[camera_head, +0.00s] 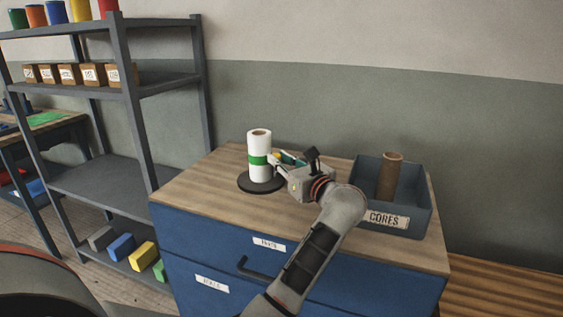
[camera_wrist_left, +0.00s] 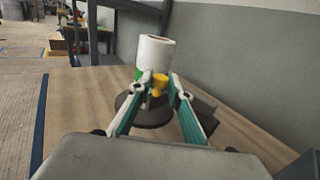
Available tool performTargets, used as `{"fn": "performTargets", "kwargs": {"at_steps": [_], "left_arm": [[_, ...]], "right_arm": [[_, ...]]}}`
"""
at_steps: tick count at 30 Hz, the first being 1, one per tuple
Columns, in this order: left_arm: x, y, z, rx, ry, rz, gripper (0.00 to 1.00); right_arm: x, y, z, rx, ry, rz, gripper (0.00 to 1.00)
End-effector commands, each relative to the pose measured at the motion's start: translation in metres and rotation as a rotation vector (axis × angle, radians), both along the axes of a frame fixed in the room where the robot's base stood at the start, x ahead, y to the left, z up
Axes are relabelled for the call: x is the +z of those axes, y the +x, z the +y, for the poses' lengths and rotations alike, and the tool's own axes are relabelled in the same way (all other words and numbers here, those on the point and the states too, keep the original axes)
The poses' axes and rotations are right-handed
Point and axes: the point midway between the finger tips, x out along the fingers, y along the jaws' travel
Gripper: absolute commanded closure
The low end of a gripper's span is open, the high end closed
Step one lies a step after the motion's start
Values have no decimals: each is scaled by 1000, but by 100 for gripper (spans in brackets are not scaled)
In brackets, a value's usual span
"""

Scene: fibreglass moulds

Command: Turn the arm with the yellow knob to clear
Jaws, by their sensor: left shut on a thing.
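A white roll (camera_head: 259,142) with a green band stands upright on a round dark base (camera_head: 247,185) on the cabinet top. It also shows in the left wrist view (camera_wrist_left: 155,52), just beyond the fingertips. The yellow knob (camera_wrist_left: 158,84) is between the fingertips of my left gripper (camera_wrist_left: 161,88), beside the roll and above the base. The left gripper (camera_head: 273,160) is shut on this knob, at the right side of the roll in the head view. The arm that carries the knob is mostly hidden by the fingers. My right gripper is not in view.
A grey-blue bin (camera_head: 408,222) labelled CORES holds a brown core (camera_head: 390,176), right of my left arm. A grey shelf rack (camera_head: 165,85) with cans, boxes and blocks stands at the left. The wooden cabinet top (camera_head: 200,195) is clear left of the base.

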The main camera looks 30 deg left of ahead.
Motion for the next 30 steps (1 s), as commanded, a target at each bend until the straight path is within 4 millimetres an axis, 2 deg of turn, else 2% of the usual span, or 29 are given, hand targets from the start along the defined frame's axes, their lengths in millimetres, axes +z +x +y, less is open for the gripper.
{"fn": "performTargets", "kwargs": {"at_steps": [8, 9, 10, 22, 30], "left_arm": [[0, 0, -1, 2, -2, 1, 100], [0, 0, -1, 1, -2, 1, 74], [0, 0, -1, 1, -2, 1, 66], [0, -1, -5, 0, -2, 1, 66], [-1, -16, -41, -2, -4, 2, 66]], "right_arm": [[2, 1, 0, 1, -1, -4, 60], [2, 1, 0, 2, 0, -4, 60], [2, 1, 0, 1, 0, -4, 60], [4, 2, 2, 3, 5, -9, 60], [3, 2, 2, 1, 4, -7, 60]]}}
